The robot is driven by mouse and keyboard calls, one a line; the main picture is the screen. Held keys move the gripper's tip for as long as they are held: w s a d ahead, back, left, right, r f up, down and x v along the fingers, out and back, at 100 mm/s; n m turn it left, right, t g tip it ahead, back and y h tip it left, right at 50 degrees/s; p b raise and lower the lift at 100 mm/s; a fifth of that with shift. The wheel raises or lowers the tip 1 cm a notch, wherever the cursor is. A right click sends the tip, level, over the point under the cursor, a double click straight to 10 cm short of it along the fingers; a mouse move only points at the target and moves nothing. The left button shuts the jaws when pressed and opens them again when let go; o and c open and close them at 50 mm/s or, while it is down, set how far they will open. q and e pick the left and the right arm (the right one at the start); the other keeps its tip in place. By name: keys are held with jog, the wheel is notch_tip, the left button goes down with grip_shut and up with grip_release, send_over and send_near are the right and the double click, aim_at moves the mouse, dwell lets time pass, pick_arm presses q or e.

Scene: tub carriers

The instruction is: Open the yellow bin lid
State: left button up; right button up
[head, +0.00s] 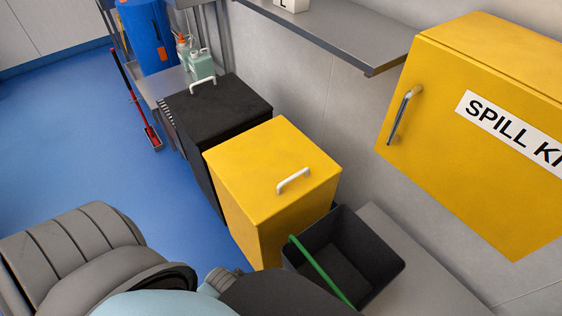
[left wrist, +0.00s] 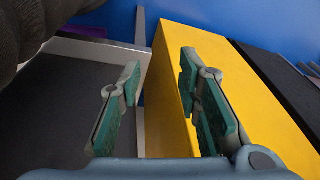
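The yellow bin (head: 250,190) stands beside the wall with its flat yellow lid (head: 262,155) closed. A white bar handle (head: 293,180) sits on the lid near its right side. In the left wrist view, the yellow bin (left wrist: 240,85) fills the right half as a slanted yellow face. My left gripper (left wrist: 160,78) is open and empty, its green-padded fingers apart. Its right finger overlaps the bin in this view; I cannot tell whether it touches. The lid handle does not show there. My left gripper's fingers do not show in the head view. My right gripper is in neither view.
A black bin (head: 220,110) stands directly behind the yellow one. A dark open bucket (head: 345,255) with a green stick stands to its right. A yellow spill kit cabinet (head: 470,130) and a grey shelf (head: 335,35) jut from the wall. Blue floor (head: 75,130) is clear at left.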

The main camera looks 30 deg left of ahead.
pick_arm(q)
jog(key=w+d+r+m+t, duration=0.1)
jog(key=w+r, duration=0.3)
jog(key=r, duration=0.4)
jog(key=w+r, duration=0.4)
jog(key=r, duration=0.5)
jog(key=m+h, duration=0.2)
jog(key=h, duration=0.2)
send_near(293, 176)
jog(key=b+x, duration=0.2)
jog(key=x, duration=0.6)
jog(key=shift+w+a+b, duration=0.1)
jog(key=shift+b, duration=0.3)
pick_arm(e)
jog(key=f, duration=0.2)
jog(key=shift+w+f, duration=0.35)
pick_arm(q)
grip_shut()
